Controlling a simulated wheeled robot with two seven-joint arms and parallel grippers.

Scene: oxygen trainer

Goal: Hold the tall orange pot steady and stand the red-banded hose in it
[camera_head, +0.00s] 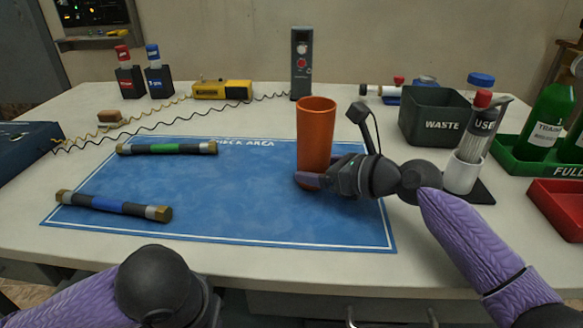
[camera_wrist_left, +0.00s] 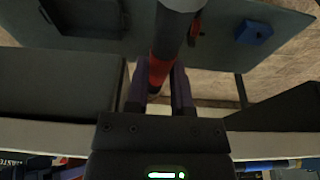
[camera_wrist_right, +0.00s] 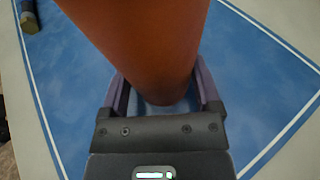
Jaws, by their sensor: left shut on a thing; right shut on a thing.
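The tall orange pot (camera_head: 316,135) stands upright and open-topped near the right part of the blue mat. My right gripper (camera_head: 312,180) is shut around its lower part; the right wrist view shows the pot (camera_wrist_right: 150,40) between both fingers (camera_wrist_right: 162,98). The red-banded hose (camera_wrist_left: 159,70) shows only in the left wrist view, as a dark rod with a red band and a pale grey end. My left gripper (camera_wrist_left: 158,85) is shut on it near the red band. The left fingers and hose are outside the head view, below its bottom edge.
On the blue mat (camera_head: 240,205) lie a green-banded hose (camera_head: 165,149) and a blue-banded hose (camera_head: 120,208). A grey waste bin (camera_head: 435,115), a white cup (camera_head: 463,175) and a green tray (camera_head: 510,155) stand right of the pot. The mat's middle is clear.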

